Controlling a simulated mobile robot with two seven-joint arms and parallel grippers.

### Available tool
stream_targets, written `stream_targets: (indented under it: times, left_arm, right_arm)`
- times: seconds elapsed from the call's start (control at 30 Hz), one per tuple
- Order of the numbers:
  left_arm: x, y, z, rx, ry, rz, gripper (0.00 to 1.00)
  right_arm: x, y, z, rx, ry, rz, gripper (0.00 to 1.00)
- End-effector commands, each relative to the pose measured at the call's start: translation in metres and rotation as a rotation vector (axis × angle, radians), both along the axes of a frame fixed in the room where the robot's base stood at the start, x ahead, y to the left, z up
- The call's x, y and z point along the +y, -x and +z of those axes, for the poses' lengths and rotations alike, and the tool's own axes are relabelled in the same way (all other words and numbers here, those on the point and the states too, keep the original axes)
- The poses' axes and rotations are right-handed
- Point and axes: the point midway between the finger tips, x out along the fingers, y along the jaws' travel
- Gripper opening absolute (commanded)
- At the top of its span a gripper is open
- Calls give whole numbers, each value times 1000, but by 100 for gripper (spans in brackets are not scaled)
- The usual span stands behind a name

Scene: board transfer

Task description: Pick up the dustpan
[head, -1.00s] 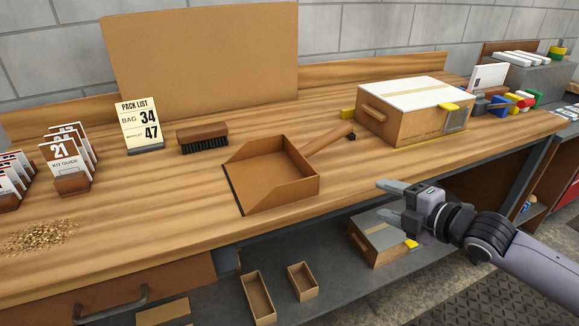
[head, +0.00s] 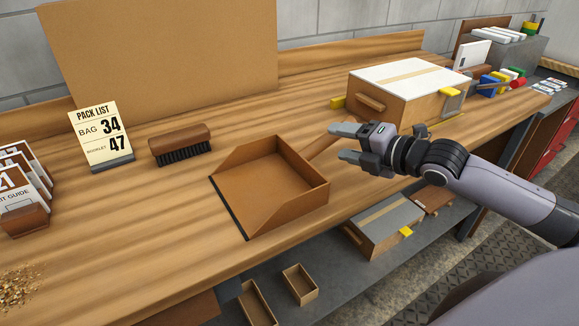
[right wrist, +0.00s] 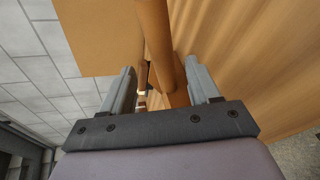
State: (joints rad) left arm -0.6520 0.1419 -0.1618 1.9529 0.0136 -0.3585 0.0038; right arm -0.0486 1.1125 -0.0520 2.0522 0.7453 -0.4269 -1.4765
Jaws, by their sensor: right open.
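The brown dustpan (head: 262,182) lies on the wooden workbench in the head view, its wide edge to the left. Its handle (head: 321,146) points up and right, and its far end is hidden by my right gripper. My right gripper (head: 338,142) is open at the handle, its fingers pointing left. In the right wrist view, the brown handle (right wrist: 155,35) shows between the two spread fingers (right wrist: 160,72). I cannot tell whether either finger touches it. My left gripper is not in view.
A brush (head: 181,147) and a pack list sign (head: 101,136) stand left of the dustpan. A lidded box (head: 407,88) stands behind my right gripper. Kit guide cards (head: 22,185) and a grain pile (head: 17,287) lie at the left. Small boxes sit on the lower shelf (head: 330,268).

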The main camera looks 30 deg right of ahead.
Motion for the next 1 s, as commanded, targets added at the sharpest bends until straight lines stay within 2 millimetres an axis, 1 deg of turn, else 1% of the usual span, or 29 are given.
stream_targets:
  times: [0.23,0.6,0.7,1.0]
  left_arm:
    - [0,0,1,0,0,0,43]
    - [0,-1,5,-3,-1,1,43]
    - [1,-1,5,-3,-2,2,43]
    - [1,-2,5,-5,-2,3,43]
  right_arm:
    - [2,-7,-3,1,-2,-1,61]
    - [12,-42,-16,-1,-2,-1,61]
    - [14,-47,-18,0,-1,1,61]
    - [15,-49,-19,1,1,1,61]
